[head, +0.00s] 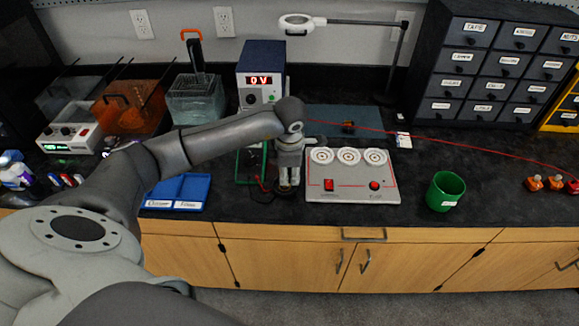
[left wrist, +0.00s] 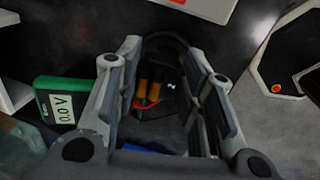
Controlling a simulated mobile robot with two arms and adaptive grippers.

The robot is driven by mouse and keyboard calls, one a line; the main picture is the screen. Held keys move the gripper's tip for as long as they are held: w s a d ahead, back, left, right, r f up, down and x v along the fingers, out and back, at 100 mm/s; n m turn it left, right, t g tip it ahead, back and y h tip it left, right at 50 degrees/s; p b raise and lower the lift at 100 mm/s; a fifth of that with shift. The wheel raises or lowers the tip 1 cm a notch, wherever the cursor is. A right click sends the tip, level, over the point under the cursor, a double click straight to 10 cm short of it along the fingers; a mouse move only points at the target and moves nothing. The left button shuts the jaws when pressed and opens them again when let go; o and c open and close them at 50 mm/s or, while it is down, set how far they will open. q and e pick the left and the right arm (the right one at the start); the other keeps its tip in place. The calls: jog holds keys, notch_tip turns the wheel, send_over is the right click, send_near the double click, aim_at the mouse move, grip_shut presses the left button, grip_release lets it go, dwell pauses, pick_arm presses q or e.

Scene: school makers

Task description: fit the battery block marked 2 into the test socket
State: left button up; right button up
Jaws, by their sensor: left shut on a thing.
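My left gripper (head: 288,187) points down at the bench, left of the grey panel. In the left wrist view its fingers (left wrist: 166,100) stand on both sides of the dark battery block marked 2 (left wrist: 171,87), which has orange cells. The gripper is shut on this block. Red and green parts show just below the cells in that view, and a black cable loops behind. In the head view the block is mostly hidden by the gripper. I cannot make out the test socket clearly or tell whether the block touches it. My right gripper is in neither view.
A green meter (left wrist: 62,105) reading 0.0 V lies beside the gripper. The grey panel (head: 350,190) with three round dials is close on the right. A blue tray (head: 178,204) lies left, a green cup (head: 445,190) farther right. A power supply (head: 262,62) stands behind.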

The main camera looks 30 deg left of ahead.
aim_at(289, 175)
pick_arm(q)
jog(key=shift+f+b, duration=0.5)
jog(key=shift+f, duration=0.7)
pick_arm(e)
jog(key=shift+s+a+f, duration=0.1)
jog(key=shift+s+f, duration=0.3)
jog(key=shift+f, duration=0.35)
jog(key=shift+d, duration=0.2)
pick_arm(q)
jog(key=shift+b, duration=0.3)
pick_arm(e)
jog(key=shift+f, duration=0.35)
pick_arm(q)
jog(key=shift+f+b, duration=0.55)
jog(key=shift+f, duration=0.05)
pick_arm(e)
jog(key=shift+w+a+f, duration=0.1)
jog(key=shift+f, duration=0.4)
pick_arm(q)
jog(key=o, duration=0.7)
jog(key=shift+o, duration=0.2)
jog(key=shift+r, duration=0.1)
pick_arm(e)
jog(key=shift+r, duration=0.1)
